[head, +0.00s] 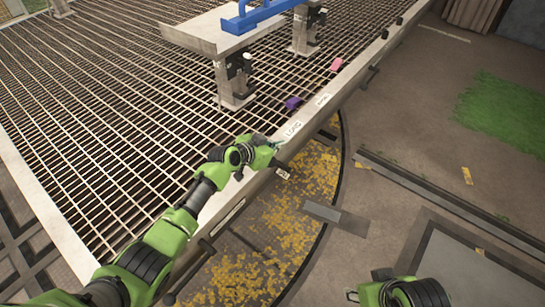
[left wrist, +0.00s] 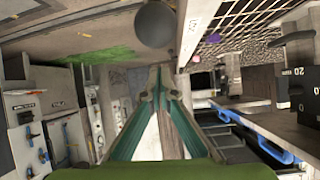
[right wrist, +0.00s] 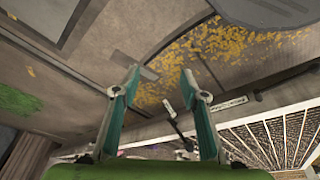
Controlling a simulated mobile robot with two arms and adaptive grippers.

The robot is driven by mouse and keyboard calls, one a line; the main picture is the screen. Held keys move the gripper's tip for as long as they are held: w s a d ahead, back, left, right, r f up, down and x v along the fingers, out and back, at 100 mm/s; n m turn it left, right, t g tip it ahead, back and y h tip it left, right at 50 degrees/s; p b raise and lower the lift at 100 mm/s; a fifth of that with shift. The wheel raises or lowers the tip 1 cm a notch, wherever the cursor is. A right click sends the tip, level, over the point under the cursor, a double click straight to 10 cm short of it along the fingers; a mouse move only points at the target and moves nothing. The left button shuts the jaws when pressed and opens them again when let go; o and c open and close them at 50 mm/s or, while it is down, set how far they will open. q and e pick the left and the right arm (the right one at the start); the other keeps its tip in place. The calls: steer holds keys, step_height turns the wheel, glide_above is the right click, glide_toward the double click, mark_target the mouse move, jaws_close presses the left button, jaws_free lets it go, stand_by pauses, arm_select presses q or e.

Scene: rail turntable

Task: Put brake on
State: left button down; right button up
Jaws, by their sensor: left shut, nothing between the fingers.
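The grated platform (head: 130,110) has a pale side rim with white labels; one label (head: 294,129) is close to my left gripper. My left gripper (head: 277,143) is at this rim, its fingers shut and empty; its closed tips also show in the left wrist view (left wrist: 158,76). A dark round knob (left wrist: 154,24) shows just beyond the tips there, apart from them in the picture. I cannot tell which part is the brake. My right gripper (right wrist: 160,78) is open and empty, with a labelled rim (right wrist: 229,103) and a dark handle (right wrist: 177,121) seen beyond it.
A purple piece (head: 292,103) and a pink piece (head: 336,65) lie along the grating's edge. A blue frame (head: 258,14) stands on a bench at the back. Yellow leaves (head: 270,230) cover the pit below the rim. Open floor (head: 420,120) extends right.

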mark_target(274, 163)
arm_select(q)
steer(key=shift+s+a+f, duration=1)
steer(key=shift+a+f, duration=0.05)
steer(key=shift+f, duration=0.05)
